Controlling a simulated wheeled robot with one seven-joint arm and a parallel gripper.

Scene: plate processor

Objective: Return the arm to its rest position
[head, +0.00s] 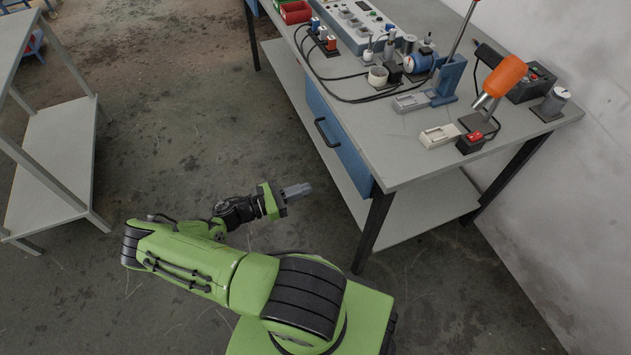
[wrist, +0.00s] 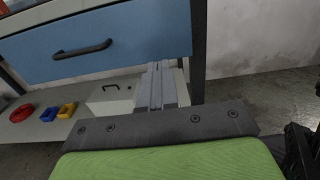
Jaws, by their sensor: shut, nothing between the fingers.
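My green arm is folded over my base in the head view, with its wrist reaching toward the workbench (head: 420,160). My gripper (head: 303,190) is shut and empty, above the open floor just left of the bench's blue drawer (head: 338,143). In the wrist view, my gripper (wrist: 161,66) shows its grey fingers side by side, pointing toward the space below the blue drawer (wrist: 120,35). It touches nothing that I can see.
The bench's front leg (head: 373,232) stands to the right of my gripper. A grey shelf unit (head: 55,150) stands at the left. The floor (head: 180,110) between is clear.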

